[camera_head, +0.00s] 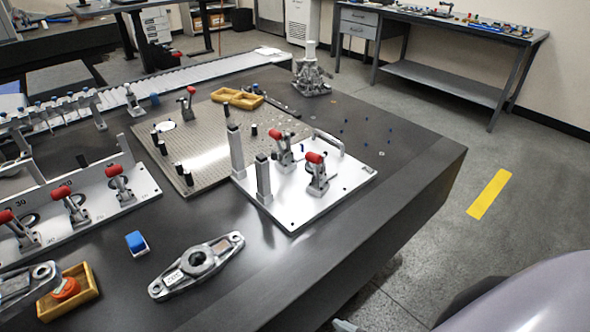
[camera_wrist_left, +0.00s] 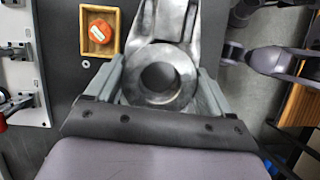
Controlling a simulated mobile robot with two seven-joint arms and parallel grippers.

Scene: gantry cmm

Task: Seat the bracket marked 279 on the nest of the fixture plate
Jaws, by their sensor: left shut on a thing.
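A grey cast bracket with a white tag (camera_head: 197,266) lies on the dark table near the front; the tag's print is too small to read surely. A second grey bracket (camera_head: 22,290) is cut off at the lower left. In the left wrist view my left gripper (camera_wrist_left: 163,85) is shut on a grey bracket (camera_wrist_left: 163,28), its fingers on either side of the round bored end. The wooden tray beside it suggests this is the lower-left bracket. A bright fixture plate (camera_head: 297,212) with two grey posts and two red-handled clamps stands mid-table. My right gripper is not clearly visible.
A wooden tray (camera_head: 86,307) with an orange knob (camera_head: 66,289) sits beside the lower-left bracket. A blue block (camera_head: 137,243) stands behind the tagged bracket. A perforated plate (camera_head: 205,150) and a clamp rail (camera_head: 90,222) fill the left. The table's right front is clear.

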